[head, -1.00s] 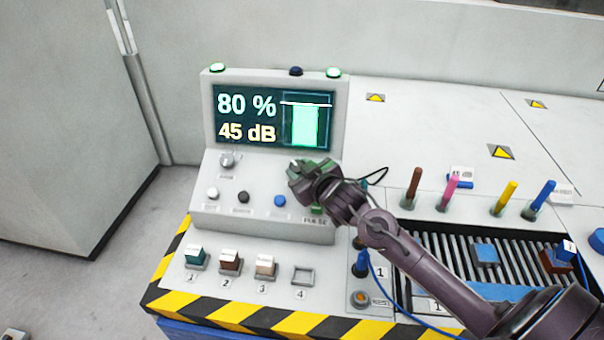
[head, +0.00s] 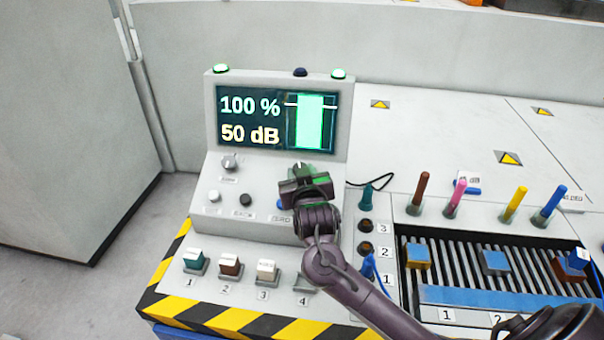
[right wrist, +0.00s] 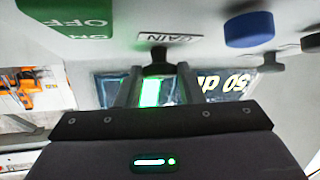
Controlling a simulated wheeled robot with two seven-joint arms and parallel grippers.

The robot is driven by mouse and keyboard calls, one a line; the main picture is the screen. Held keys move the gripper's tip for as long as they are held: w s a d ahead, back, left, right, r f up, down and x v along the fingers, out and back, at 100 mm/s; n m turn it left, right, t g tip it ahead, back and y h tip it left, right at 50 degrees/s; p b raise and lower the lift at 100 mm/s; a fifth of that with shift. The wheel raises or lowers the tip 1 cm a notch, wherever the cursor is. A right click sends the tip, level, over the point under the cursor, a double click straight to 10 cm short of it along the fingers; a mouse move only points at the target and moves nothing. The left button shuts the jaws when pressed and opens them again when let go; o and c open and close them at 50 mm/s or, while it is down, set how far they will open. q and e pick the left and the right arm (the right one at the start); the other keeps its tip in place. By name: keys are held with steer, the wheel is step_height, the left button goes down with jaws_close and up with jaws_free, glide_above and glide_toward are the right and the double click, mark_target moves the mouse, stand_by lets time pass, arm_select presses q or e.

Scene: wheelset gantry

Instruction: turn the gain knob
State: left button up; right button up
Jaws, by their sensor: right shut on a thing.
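The gain knob is a small dark knob below the GAIN label (right wrist: 168,38). In the right wrist view the gain knob (right wrist: 157,62) sits between the two fingers of my right gripper (right wrist: 157,84), which is shut on it. In the head view my right gripper (head: 303,181) reaches the right part of the console's sloped panel and mostly covers the knob. The console screen (head: 277,119) reads 100 % and 50 dB, and its green bar rises above the white line. My left gripper is out of view.
Another knob (head: 230,163) and several push buttons sit left of my gripper on the panel. Numbered blocks (head: 195,260) stand in front. To the right are coloured pegs (head: 420,190), a roller tray and a blue cable (head: 372,268) near my forearm.

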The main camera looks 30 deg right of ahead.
steer(key=o, duration=1)
steer(key=shift+c, duration=0.2)
steer(key=v, duration=0.7)
steer(key=shift+s+a+r, duration=0.1)
steer(key=shift+s, duration=0.25)
